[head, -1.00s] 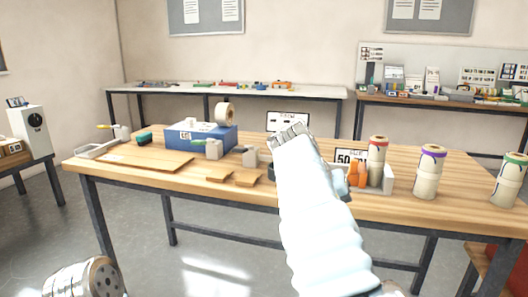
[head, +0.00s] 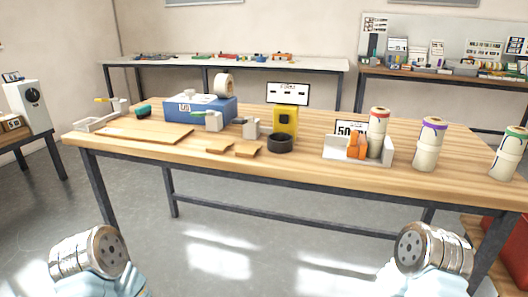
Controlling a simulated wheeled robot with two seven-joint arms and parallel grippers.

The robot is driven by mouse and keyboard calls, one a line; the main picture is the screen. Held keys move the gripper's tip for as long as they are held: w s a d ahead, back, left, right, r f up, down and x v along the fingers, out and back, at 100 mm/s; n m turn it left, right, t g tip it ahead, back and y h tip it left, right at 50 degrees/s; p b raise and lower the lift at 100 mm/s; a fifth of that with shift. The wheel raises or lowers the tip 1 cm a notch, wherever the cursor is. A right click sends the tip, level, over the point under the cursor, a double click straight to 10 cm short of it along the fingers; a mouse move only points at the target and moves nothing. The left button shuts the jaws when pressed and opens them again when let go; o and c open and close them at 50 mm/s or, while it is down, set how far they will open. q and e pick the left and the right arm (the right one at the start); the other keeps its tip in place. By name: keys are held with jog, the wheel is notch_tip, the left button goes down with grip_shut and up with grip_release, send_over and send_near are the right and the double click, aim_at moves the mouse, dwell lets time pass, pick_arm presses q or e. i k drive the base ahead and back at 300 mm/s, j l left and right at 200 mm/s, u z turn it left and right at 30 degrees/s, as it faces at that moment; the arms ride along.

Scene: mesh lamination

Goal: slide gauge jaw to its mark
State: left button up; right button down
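A pale grey rail-like fixture (head: 98,120) with an upright block and a yellow handle lies at the table's far left end; it may be the gauge. I cannot tell for sure which part is the gauge jaw, and no mark is readable at this distance. Neither gripper shows; only round metal joints of my arms appear at the bottom, well short of the table.
The wooden table (head: 330,175) holds a blue box (head: 185,108), a flat board (head: 145,131), small wooden pieces (head: 248,150), a yellow device (head: 286,119), a black ring (head: 280,144), a white tray (head: 334,153) and several rolls (head: 427,145).

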aim_at(354, 150)
jog(key=i+j+z, duration=0.2)
jog(key=z, duration=0.15)
jog(key=i+j+z, duration=0.2)
jog(key=z, duration=0.15)
jog(key=i+j+z, duration=0.15)
jog(key=j+z, duration=0.2)
